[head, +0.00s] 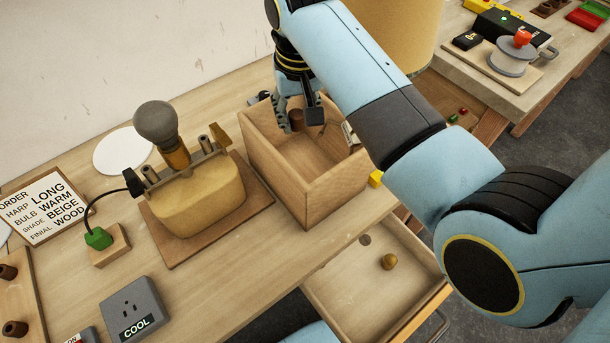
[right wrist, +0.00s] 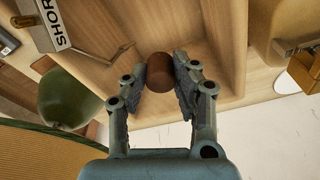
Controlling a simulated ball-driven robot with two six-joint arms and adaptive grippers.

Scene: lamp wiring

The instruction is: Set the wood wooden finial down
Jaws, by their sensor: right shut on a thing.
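The wooden finial (right wrist: 160,72), a small dark brown piece, is between the fingers of my right gripper (right wrist: 160,82) in the right wrist view. The fingers touch it on both sides. In the head view my right gripper (head: 298,120) points down inside the open wooden box (head: 335,188), near its back left corner. The finial (head: 297,119) shows there as a brown piece at the fingertips. I cannot tell whether it touches the box floor. My left gripper is not in view.
A lamp base (head: 197,200) with a grey bulb (head: 156,122) stands left of the box. An order card (head: 45,208) lists a wood finial. A green plug (head: 98,238) and a COOL socket block (head: 132,308) are at front left. An open drawer (head: 345,290) holds a brass ball (head: 389,261).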

